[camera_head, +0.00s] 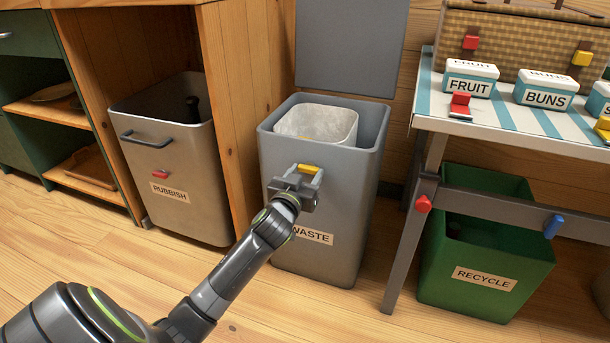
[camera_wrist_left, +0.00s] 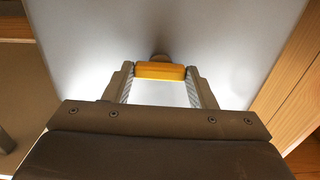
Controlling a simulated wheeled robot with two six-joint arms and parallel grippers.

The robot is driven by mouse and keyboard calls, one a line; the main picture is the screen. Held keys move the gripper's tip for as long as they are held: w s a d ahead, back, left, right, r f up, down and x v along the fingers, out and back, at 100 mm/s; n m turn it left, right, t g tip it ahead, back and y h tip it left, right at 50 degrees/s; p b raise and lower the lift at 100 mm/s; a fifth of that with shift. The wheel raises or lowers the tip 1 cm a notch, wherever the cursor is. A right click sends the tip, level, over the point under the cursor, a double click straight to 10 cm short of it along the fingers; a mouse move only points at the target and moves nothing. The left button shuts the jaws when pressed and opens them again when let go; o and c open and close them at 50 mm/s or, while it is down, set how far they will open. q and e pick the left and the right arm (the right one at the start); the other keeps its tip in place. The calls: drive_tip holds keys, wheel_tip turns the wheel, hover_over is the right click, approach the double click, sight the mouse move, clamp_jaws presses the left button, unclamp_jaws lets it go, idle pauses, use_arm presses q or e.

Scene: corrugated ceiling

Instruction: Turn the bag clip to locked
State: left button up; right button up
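The bag clip (camera_head: 308,168) is a small yellow bar on the upper front of the grey WASTE bin (camera_head: 335,240). It lies roughly level in the left wrist view (camera_wrist_left: 160,71), with a round mount behind it. My left gripper (camera_head: 307,181) is at the bin front, with one finger at each end of the yellow bar. The fingers look shut on it, with no clear gap at either end. A pale bag or liner (camera_head: 318,122) stands inside the open bin. No lock marking can be made out. My right gripper is out of view.
A RUBBISH bin (camera_head: 180,215) with a red clip (camera_head: 160,172) stands left, beyond a wooden panel (camera_head: 245,90). To the right are a table (camera_head: 520,130) with FRUIT and BUNS boxes and a green RECYCLE bin (camera_head: 485,258). The floor in front is clear.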

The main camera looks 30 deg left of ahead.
use_arm(q)
drive_tip(key=shift+c, duration=1.4)
